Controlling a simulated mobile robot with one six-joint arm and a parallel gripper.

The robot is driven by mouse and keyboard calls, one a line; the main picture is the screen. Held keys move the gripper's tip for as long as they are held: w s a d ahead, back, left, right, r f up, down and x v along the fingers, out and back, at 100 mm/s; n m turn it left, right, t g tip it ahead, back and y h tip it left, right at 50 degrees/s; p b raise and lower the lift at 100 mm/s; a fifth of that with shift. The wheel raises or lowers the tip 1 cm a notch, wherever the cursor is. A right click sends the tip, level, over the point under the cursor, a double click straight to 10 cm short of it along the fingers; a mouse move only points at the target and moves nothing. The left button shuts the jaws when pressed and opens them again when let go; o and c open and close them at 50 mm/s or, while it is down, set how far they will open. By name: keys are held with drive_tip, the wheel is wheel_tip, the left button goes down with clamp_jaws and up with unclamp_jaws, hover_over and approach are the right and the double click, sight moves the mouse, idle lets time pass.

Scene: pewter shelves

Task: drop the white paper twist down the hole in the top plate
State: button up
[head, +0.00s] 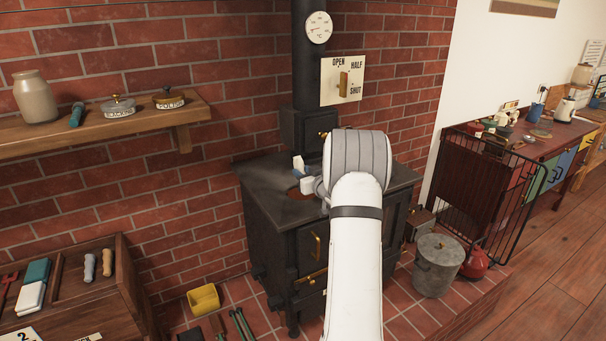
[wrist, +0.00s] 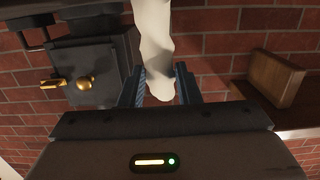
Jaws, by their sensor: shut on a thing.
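The white paper twist (wrist: 155,45) stands out between the fingers of my gripper (wrist: 159,86) in the wrist view, its rounded near end between them. My gripper is shut on it. In the head view my gripper (head: 304,176) is low over the stove's black top plate (head: 265,180), partly hidden by my white arm. A reddish-brown opening, which looks like the hole (head: 296,194), shows just below and left of the gripper. In the head view I cannot clearly separate the twist from the pale gripper parts.
The black flue pipe (head: 307,75) rises behind the top plate, with a cream OPEN/HALF/SHUT plate (head: 333,88) beside it. A wooden shelf (head: 60,135) with a jar and lidded pots is at left. A metal bin (head: 437,268) stands right of the stove.

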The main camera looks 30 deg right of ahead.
drive_tip(key=o, duration=1)
drive_tip(key=f, duration=0.3)
drive_tip(key=shift+s+a, duration=0.15)
drive_tip(key=shift+s, duration=0.2)
drive_tip(key=shift+s+r+b, duration=0.1)
drive_tip(key=shift+s+b, duration=0.35)
drive_tip(key=shift+s, duration=0.2)
drive_tip(key=s+r, duration=0.1)
drive_tip(key=s, duration=0.1)
drive_tip(key=s+r, duration=0.1)
drive_tip(key=s, duration=0.1)
drive_tip(key=s+r+b, duration=0.1)
drive_tip(key=shift+s+a+r, duration=0.1)
drive_tip(key=shift+s+r, duration=0.15)
drive_tip(key=shift+s, duration=0.15)
